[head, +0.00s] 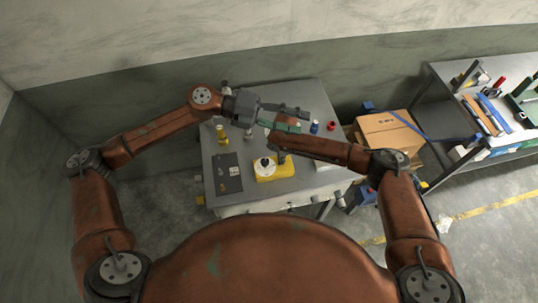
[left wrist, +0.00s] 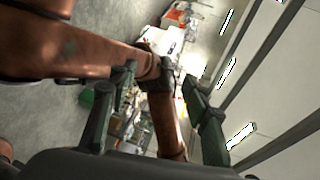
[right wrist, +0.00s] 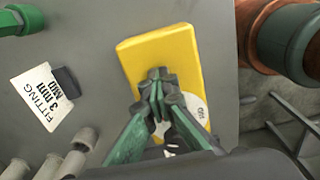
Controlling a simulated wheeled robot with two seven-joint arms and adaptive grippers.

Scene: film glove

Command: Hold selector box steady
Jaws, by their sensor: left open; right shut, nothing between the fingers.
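The selector box is a yellow block (head: 285,172) with a white disc and a dark knob, on the grey table. In the right wrist view its yellow face (right wrist: 143,50) lies under my right gripper (right wrist: 158,80). The right fingers are shut with nothing between them, tips over the box; they partly hide the white disc, and I cannot tell whether they touch. In the head view my right gripper (head: 281,158) points down at the box. My left gripper (head: 296,113) is open and empty, above the table's far part; its spread fingers show in the left wrist view (left wrist: 155,98).
A dark panel (head: 225,182) lies left of the box. Small bottles stand around: a yellow one (head: 221,134), a blue one (head: 314,127) and a red one (head: 331,126). A cardboard box (head: 388,133) and a loaded bench (head: 450,112) are at right.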

